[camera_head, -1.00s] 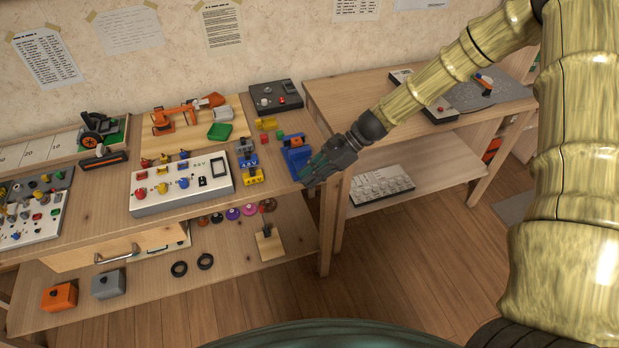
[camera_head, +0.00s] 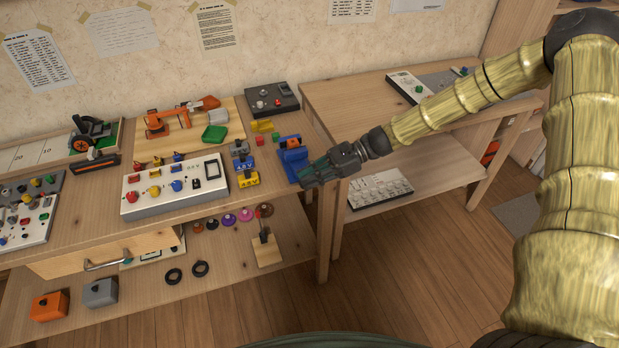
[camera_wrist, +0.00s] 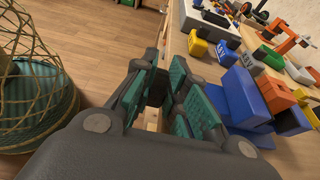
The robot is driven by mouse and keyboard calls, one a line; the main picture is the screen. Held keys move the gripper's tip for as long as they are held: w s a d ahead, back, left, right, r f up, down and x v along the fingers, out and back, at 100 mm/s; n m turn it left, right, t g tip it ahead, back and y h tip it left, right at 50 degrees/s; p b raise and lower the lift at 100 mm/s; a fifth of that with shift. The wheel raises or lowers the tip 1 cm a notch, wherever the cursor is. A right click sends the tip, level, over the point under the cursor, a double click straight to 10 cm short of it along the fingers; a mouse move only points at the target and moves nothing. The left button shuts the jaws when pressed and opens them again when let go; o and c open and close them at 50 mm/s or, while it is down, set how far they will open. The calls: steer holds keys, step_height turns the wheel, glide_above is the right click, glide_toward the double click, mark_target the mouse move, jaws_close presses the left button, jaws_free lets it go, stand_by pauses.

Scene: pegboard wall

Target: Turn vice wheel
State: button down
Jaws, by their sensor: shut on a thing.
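The blue vice (camera_head: 293,162) stands at the right front corner of the workbench, with an orange block at its top. In the wrist view the blue vice (camera_wrist: 243,98) is just right of my fingers. My gripper (camera_head: 308,175) reaches in from the right at the vice's front side. In the wrist view my gripper (camera_wrist: 165,95) has its green-padded fingers close to the vice's outer side, shut on the vice wheel. The wheel itself is hidden by the fingers, so its turn angle cannot be seen.
Yellow and blue blocks (camera_head: 246,165) stand left of the vice. A white control box (camera_head: 175,190) lies farther left. A second table (camera_head: 345,115) stands to the right, with a white keyboard-like panel (camera_head: 380,188) on its lower shelf. The floor in front is clear.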

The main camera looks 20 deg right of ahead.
steer(key=c, duration=1.7)
jaws_free()
steer(key=v, duration=1.2)
steer(key=shift+d, duration=0.1)
